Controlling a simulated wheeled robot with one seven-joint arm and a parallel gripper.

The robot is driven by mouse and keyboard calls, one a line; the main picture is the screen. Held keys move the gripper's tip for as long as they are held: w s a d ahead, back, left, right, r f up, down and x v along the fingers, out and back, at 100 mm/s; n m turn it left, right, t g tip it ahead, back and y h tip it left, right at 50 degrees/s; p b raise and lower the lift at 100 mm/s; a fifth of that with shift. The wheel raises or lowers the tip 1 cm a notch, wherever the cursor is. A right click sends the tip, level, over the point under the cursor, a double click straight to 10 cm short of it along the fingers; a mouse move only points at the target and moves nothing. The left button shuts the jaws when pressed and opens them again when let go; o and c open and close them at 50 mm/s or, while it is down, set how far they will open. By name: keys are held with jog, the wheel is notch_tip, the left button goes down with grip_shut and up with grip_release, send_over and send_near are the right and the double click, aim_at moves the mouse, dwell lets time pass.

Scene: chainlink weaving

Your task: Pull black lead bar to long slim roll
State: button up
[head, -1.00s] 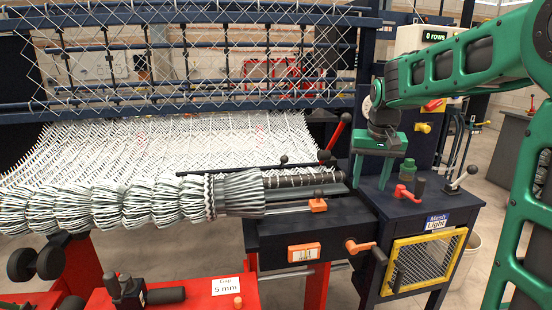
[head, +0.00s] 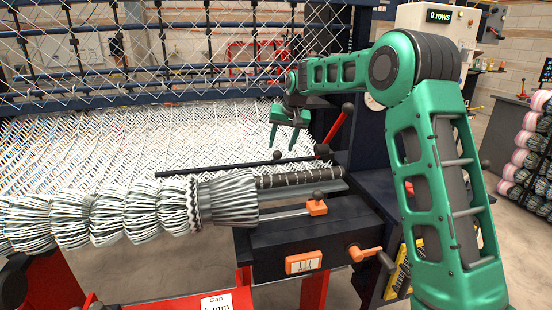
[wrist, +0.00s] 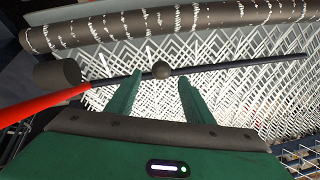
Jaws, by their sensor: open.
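The black lead bar (head: 215,166) is a thin dark rod lying across the white mesh, with a small round knob (head: 277,155) on it. It crosses the wrist view (wrist: 240,64), its knob (wrist: 161,70) between the lines of my fingers. The long slim roll (head: 300,178) is dark with white marks, just in front of the bar. It fills the top of the wrist view (wrist: 200,18). My gripper (head: 283,145) is open and empty, fingers pointing down close to the knob. The wrist view (wrist: 159,78) shows a finger on each side of it; contact is unclear.
A red lever (head: 338,125) with a black knob rises just right of my gripper. A thick bundled mesh roll (head: 110,218) lies at front left. An orange knob (head: 317,207) on a rod and a dark cabinet (head: 320,235) sit in front. Wire netting (head: 180,50) hangs behind.

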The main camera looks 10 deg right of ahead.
aim_at(278, 152)
jog(key=x, duration=0.7)
jog(key=shift+a+f, duration=0.1)
jog(key=shift+a, duration=0.05)
